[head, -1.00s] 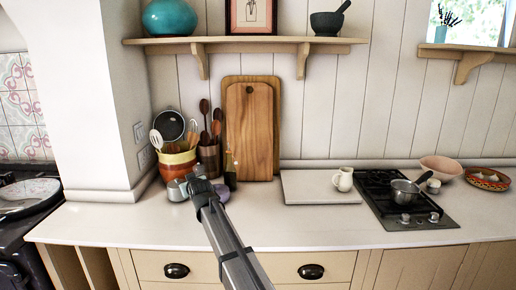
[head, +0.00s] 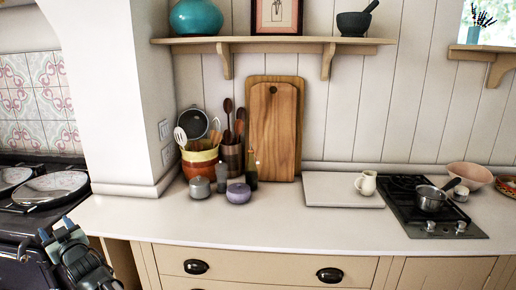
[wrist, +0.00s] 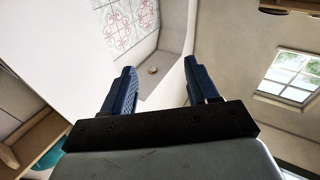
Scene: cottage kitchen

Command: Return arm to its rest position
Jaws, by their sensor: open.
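My gripper (head: 62,236) is at the lower left of the head view, in front of the dark range cooker and left of the counter's left end. My arm is folded low there, clear of the countertop. In the wrist view my gripper (wrist: 155,85) has its two blue fingers wide apart with nothing between them. That view looks up past the fingers to the pink-patterned wall tiles, the ceiling and a window.
The white countertop (head: 290,228) has a wide clear front. A saucepan (head: 430,200) sits on the hob at right. The range cooker (head: 25,220) is close to my gripper.

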